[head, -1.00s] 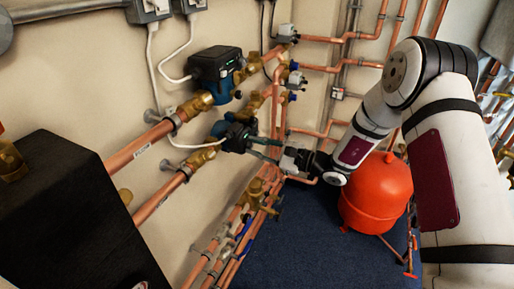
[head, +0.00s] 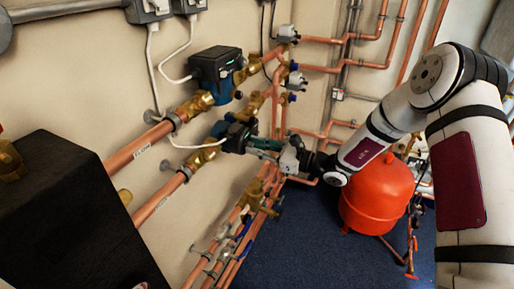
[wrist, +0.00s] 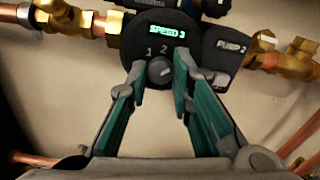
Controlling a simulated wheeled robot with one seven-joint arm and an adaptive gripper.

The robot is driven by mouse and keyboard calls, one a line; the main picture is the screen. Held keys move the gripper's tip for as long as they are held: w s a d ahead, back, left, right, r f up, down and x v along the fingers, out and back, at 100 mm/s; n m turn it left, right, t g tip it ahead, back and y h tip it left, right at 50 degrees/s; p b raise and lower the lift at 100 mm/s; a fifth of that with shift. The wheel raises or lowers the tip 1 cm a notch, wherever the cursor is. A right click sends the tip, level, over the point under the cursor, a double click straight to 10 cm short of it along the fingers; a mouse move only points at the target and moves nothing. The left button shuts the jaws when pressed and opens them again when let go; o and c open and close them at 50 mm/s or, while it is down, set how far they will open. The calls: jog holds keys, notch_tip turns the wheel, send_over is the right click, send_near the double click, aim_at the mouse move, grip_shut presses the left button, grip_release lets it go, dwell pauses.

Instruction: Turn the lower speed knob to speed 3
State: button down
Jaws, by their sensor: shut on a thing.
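The lower pump (head: 232,131), dark with a blue-green body, sits on the lower copper line in the head view. In the wrist view its dark round face (wrist: 160,32) has a lit display (wrist: 167,30) reading "SPEED 3", and a side box labelled "PUMP 2". Any 3 on the dial is hidden, probably by the right finger. My gripper (wrist: 161,78) has its green-padded fingers on both sides of the knob, shut on it; it also shows in the head view (head: 250,143).
The upper pump (head: 216,72) sits above on its own line. Brass valves (head: 253,194) and copper pipes run below my gripper. A red tank (head: 375,200) stands right on the blue floor (head: 300,250). A black box (head: 70,215) is at left.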

jog(key=shift+d, duration=0.1)
jog(key=c, duration=1.4)
grip_release()
jog(key=v, duration=1.2)
